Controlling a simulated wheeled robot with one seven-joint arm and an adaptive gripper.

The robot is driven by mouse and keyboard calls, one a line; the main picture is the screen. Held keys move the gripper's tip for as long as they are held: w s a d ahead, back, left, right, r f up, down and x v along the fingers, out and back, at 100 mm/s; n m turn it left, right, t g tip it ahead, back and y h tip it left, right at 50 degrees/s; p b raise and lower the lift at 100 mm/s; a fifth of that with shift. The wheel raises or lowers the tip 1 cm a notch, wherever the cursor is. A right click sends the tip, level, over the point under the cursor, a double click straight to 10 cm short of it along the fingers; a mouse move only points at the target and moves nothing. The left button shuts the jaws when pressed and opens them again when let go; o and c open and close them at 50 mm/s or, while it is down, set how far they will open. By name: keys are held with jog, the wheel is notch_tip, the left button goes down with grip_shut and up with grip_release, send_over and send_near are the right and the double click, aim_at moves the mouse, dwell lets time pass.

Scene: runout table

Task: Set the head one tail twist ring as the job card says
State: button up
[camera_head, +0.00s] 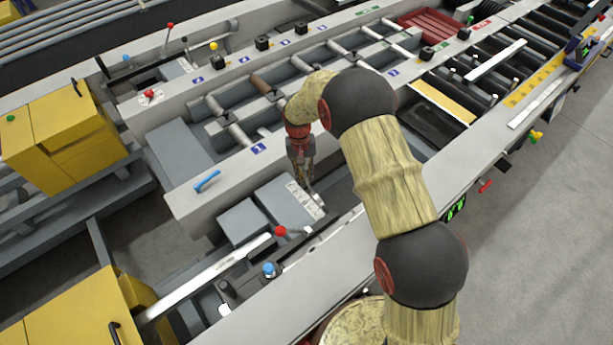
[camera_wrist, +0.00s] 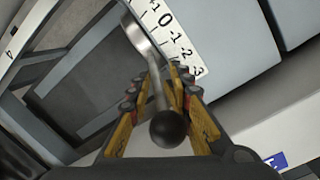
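A twist ring (camera_wrist: 140,32), a pale metal band, stands beside a white scale plate (camera_wrist: 180,42) in the wrist view. The plate reads +1, 0, -1, -2, -3. A thin rod runs from the ring towards me and ends in a dark ball knob (camera_wrist: 169,130). The knob lies between the yellow-padded fingers of my gripper (camera_wrist: 162,85), with gaps visible beside it, so the fingers look open around it. In the head view my gripper (camera_head: 311,190) points down at the scale plate (camera_head: 305,197). Which mark the ring indicates is unclear. No readable job card shows.
A red-knobbed lever (camera_head: 280,231) and a blue knob (camera_head: 268,269) stand near the front rail. A blue handle (camera_head: 207,181) is on the beam to the left. Yellow cabinets (camera_head: 62,130) stand at left. Rollers and a red tray (camera_head: 432,27) lie beyond.

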jog(key=shift+o, duration=0.7)
jog(key=shift+s, duration=0.1)
jog(key=shift+d+r, duration=0.1)
jog(key=r, duration=0.4)
jog(key=w+r, duration=0.1)
jog(key=r, duration=0.2)
jog(key=a+r, duration=0.1)
jog(key=r, duration=0.3)
jog(key=shift+w+r, duration=0.2)
jog(key=shift+r, duration=0.15)
jog(key=shift+c, duration=0.4)
